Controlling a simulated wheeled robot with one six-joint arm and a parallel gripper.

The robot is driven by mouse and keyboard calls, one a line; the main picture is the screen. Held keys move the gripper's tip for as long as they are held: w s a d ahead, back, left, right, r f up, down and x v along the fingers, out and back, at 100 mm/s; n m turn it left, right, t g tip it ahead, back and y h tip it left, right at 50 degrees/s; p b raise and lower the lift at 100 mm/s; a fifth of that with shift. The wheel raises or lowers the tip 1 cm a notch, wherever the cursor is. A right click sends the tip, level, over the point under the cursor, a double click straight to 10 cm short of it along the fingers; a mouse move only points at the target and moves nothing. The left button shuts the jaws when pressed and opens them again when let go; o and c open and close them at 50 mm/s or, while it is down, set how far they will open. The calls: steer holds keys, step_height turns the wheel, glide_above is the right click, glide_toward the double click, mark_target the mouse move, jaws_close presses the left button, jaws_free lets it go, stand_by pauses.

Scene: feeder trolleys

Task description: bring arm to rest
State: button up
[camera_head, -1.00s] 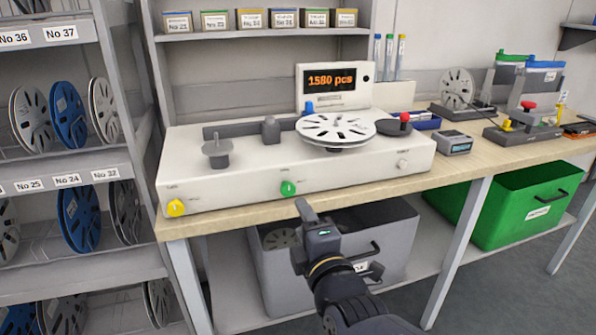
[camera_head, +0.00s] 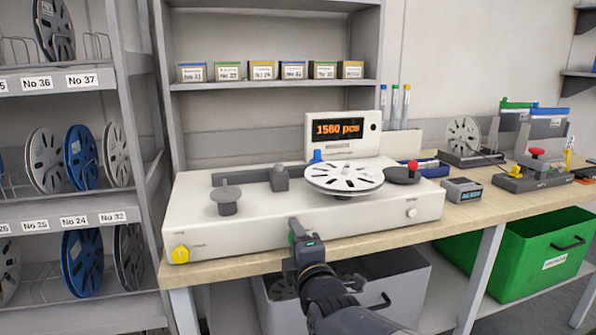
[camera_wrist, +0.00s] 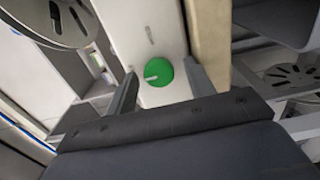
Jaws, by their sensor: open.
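My gripper (camera_head: 297,229) is in front of the white counting machine (camera_head: 270,243), close to its front face. In the wrist view its two fingers (camera_wrist: 160,92) are apart, with the round green knob (camera_wrist: 158,73) of the machine showing between them. I cannot tell whether the fingers touch the knob. Nothing is held. In the head view my gripper covers most of the green knob. My arm reaches up from the bottom edge of the head view.
A white reel (camera_head: 344,178) lies on the machine, whose display (camera_head: 338,130) reads 1580 pcs. A grey bin (camera_head: 407,290) and a green bin (camera_head: 515,262) stand under the wooden bench (camera_head: 470,222). A reel rack (camera_head: 62,205) stands at the left.

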steer(key=shift+s, duration=0.1)
steer(key=p+v, duration=0.2)
steer(key=v, duration=0.8)
steer(key=w+a+m+p, duration=0.2)
steer(key=w+m+p, duration=0.6)
steer(key=m, duration=1)
steer(key=shift+w+a+r, duration=0.2)
steer(key=shift+w+r, duration=0.05)
steer(key=shift+w, duration=0.7)
stand_by(0.5)
